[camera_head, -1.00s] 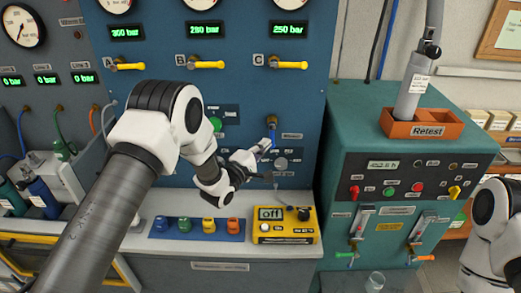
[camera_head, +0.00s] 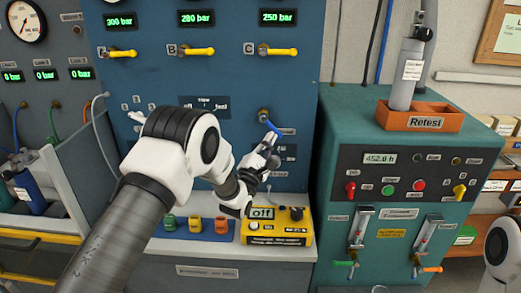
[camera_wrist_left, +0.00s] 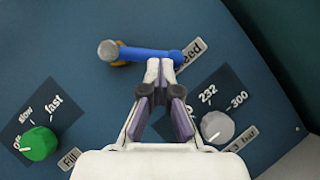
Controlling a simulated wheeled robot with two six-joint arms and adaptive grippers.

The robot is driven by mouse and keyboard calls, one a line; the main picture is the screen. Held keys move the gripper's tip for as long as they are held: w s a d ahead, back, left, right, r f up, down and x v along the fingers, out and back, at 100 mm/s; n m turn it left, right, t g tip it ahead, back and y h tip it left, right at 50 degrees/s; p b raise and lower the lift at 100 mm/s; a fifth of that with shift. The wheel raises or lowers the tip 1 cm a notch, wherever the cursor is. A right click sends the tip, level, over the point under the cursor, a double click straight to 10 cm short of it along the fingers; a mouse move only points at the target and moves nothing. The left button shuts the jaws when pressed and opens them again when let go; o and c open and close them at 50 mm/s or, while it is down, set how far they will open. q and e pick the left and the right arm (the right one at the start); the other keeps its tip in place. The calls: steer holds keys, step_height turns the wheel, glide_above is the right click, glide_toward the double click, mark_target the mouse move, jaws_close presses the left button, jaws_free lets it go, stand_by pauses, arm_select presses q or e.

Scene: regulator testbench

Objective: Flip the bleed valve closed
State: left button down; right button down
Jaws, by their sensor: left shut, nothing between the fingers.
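The bleed valve has a blue lever (camera_head: 272,127) on the blue panel, below gauge C. In the head view the lever slants down and right from its brass pivot. It also shows in the left wrist view (camera_wrist_left: 148,54), lying across the picture from a grey round hub, beside a partly hidden label ending in "eed". My left gripper (camera_head: 270,142) is shut and empty. In the left wrist view its fingertips (camera_wrist_left: 160,68) are just below the lever's free end; I cannot tell whether they touch it. My right gripper is out of view.
A green knob (camera_wrist_left: 40,143) and a grey knob (camera_wrist_left: 217,127) flank my left gripper on the panel. A yellow box (camera_head: 277,226) reading "off" stands on the bench below. Yellow-handled valves (camera_head: 278,51) sit above. A teal cabinet (camera_head: 345,105) stands to the right.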

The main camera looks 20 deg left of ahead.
mark_target(279, 135)
arm_select(q)
steer(key=shift+w+d+r+b, duration=0.2)
steer(key=shift+d+r+b, duration=0.25)
steer(key=shift+d+b, duration=0.35)
steer(key=shift+w+d+r+b, duration=0.2)
steer(key=shift+d+r+b, duration=0.25)
steer(key=shift+b, duration=0.05)
steer(key=shift+d+r, duration=0.25)
steer(key=shift+r, duration=0.2)
steer(key=shift+w+d+r+b, duration=0.1)
steer(key=shift+r+b, duration=0.05)
steer(key=shift+b, duration=0.15)
